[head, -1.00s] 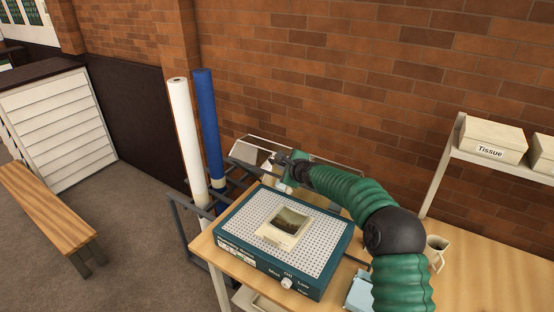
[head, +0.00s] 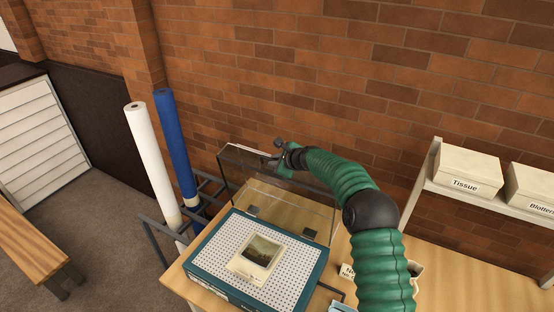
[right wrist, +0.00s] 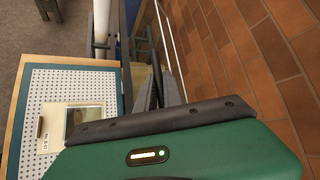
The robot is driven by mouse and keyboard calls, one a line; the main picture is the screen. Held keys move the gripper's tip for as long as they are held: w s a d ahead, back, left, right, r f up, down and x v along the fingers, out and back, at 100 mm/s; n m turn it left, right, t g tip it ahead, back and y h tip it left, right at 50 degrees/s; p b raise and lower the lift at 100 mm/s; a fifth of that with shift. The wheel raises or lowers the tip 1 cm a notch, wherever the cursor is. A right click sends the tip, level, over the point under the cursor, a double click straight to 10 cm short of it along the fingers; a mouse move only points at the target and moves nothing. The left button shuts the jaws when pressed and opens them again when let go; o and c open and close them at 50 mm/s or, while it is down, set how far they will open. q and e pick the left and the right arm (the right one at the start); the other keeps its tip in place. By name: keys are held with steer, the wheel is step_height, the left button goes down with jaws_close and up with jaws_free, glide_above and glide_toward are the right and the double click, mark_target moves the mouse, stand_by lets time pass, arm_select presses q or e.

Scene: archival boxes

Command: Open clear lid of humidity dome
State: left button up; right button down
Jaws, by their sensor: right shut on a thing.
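The humidity dome has a teal base (head: 205,262) with a white perforated top on the wooden table. Its clear lid (head: 300,210) stands raised at the back of the base, with two dark hinges along the lower edge. My right gripper (head: 279,152) is at the lid's upper edge and shut on it; the fingertips are small and partly hidden. A small framed picture (head: 258,257) lies on the perforated top, and it also shows in the right wrist view (right wrist: 88,122). My left gripper is out of view.
A white roll (head: 150,155) and a blue roll (head: 176,140) stand in a dark rack left of the table. A brick wall (head: 330,75) rises behind. A shelf at right holds a Tissue box (head: 467,170) and another box. The table's right side (head: 460,285) is largely bare.

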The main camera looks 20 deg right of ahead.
steer(key=shift+a, duration=0.15)
steer(key=c, duration=1.5)
jaws_free()
steer(key=shift+w+d+f, duration=0.1)
steer(key=shift+d+f, duration=0.05)
steer(key=shift+d, duration=0.05)
steer(key=shift+s, duration=0.2)
steer(key=shift+s+b, duration=0.2)
steer(key=shift+b, duration=0.2)
steer(key=b+v, duration=0.3)
steer(key=v, duration=0.2)
steer(key=shift+s+d+r, duration=0.15)
steer(key=shift+s+r, duration=0.1)
steer(key=a+b+v, duration=0.1)
steer(key=b+v, duration=0.2)
steer(key=v, duration=0.7)
steer(key=shift+d+r, duration=0.3)
steer(key=shift+d, duration=0.1)
